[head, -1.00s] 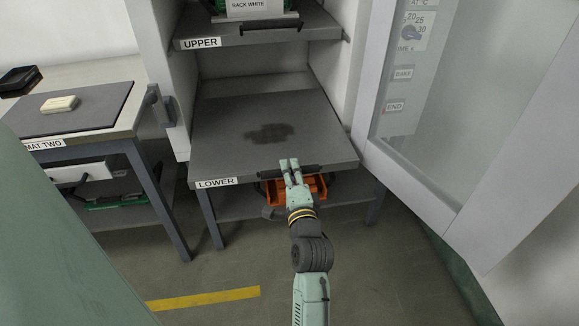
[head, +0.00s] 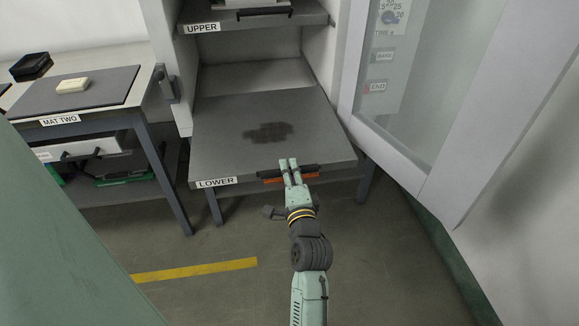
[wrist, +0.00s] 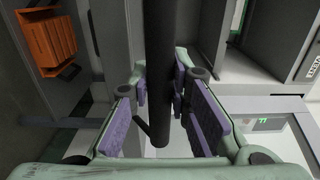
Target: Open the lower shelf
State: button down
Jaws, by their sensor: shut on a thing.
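The lower shelf (head: 225,150) is a grey slab with a dark stain, labelled LOWER (head: 215,183). It is pulled some way out of the cabinet and sticks out past the open front. A black bar handle (head: 310,170) runs along its front edge. My gripper (head: 288,165) is at this handle. In the wrist view the dark handle bar (wrist: 160,50) passes between the purple-padded fingers (wrist: 162,105), which are shut on it. The fingers hide part of the handle in the head view.
The upper shelf (head: 250,22) is above. An open door with a glass pane (head: 430,95) stands at the right. A bench labelled MAT TWO (head: 60,120) is at the left. An orange bin (wrist: 50,42) is partly hidden under the lower shelf. The floor in front is clear.

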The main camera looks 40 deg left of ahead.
dwell(0.3)
jog(key=c, duration=1.5)
grip_release()
jog(key=shift+r, duration=0.1)
